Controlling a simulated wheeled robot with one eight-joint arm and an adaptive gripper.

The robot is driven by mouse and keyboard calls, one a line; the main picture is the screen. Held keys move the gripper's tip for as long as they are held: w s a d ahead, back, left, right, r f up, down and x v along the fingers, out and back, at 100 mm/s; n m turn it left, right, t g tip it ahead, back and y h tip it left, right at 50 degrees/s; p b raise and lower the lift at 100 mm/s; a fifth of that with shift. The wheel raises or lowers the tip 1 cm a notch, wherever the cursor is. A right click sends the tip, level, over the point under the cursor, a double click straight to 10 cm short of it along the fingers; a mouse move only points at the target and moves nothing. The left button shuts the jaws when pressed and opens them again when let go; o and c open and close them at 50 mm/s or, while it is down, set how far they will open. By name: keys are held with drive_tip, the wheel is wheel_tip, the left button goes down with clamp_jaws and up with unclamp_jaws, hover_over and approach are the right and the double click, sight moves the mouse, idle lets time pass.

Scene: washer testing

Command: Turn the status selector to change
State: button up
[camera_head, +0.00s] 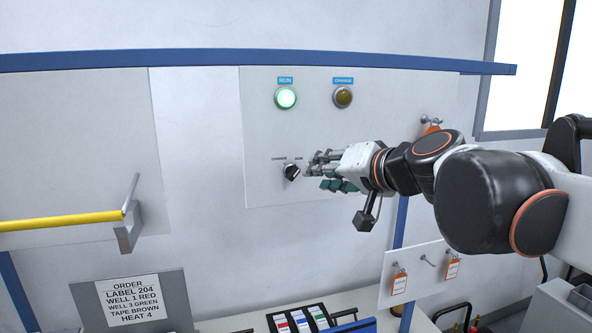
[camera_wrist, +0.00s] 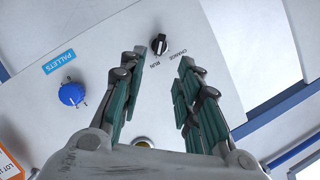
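The status selector is a small black knob (camera_head: 291,171) on the white panel, with CHANGE printed at its upper left and RUN at its upper right. It also shows in the wrist view (camera_wrist: 159,44), near the top, just beyond the fingertips. Its pale mark appears to point toward RUN. My gripper (camera_head: 314,165) is just right of the knob in the head view. In the wrist view its teal-padded fingers (camera_wrist: 163,64) are apart with nothing between them. The green RUN lamp (camera_head: 286,97) is lit; the amber CHANGE lamp (camera_head: 343,96) is dim.
A blue PALLETS knob (camera_wrist: 72,94) is left of the fingers in the wrist view. A blue rail (camera_head: 200,60) runs above the panel. A yellow handle (camera_head: 60,220) juts out at left. Tags (camera_head: 399,284) hang on a small board at lower right.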

sight(296, 173)
drive_tip(key=p+x, duration=0.1)
drive_tip(key=x, duration=0.9)
drive_tip(key=shift+w+f, duration=0.1)
clamp_jaws()
